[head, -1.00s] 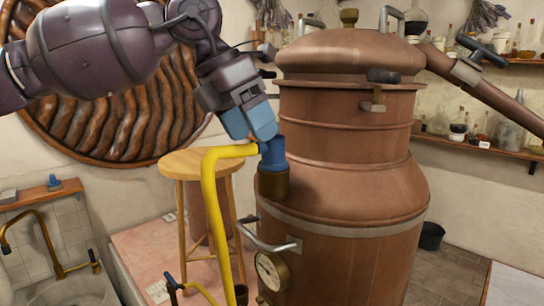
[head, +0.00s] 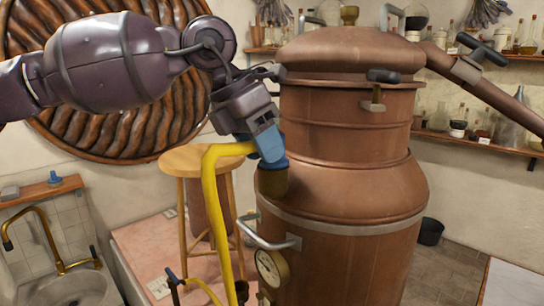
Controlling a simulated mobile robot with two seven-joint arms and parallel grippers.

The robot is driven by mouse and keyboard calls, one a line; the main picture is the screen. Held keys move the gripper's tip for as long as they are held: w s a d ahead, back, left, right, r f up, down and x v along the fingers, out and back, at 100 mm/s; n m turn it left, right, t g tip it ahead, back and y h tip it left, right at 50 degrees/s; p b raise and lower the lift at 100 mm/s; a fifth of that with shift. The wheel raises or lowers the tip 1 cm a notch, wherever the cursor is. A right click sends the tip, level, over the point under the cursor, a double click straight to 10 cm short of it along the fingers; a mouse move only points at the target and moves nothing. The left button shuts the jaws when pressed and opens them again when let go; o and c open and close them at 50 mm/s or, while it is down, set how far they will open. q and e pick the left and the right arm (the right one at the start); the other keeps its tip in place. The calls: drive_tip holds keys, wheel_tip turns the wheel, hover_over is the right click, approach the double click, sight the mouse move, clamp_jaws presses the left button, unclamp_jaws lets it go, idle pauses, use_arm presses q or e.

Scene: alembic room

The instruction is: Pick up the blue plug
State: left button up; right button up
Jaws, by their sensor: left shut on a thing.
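My left gripper (head: 268,146) comes in from the upper left, its light blue fingertips shut on the blue fitting (head: 275,163) at the end of the yellow hose (head: 209,190). This fitting sits in or right at the brass port (head: 272,183) on the copper still; the fingers partly hide it, so I cannot tell how deep it is. A separate small blue plug (head: 55,180) with a knob stands upright on the wooden shelf at the far left, well away from the gripper. My right gripper is not in view.
The large copper still (head: 340,170) fills the middle, with a handle (head: 268,240) and a gauge (head: 270,267) low on its front. A wooden stool (head: 198,163) stands behind the hose. A sink (head: 75,290) with a brass faucet is at the lower left.

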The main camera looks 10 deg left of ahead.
use_arm(q)
drive_tip(key=shift+r, duration=0.35)
wheel_tip(320, 180, up, 18)
drive_tip(key=shift+r, duration=0.2)
drive_tip(key=shift+c, duration=1)
drive_tip(key=shift+r, duration=0.45)
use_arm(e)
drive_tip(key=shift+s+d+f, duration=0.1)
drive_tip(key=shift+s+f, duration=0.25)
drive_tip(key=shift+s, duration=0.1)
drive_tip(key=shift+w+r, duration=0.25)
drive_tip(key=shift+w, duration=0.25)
use_arm(q)
drive_tip(key=shift+f, duration=0.1)
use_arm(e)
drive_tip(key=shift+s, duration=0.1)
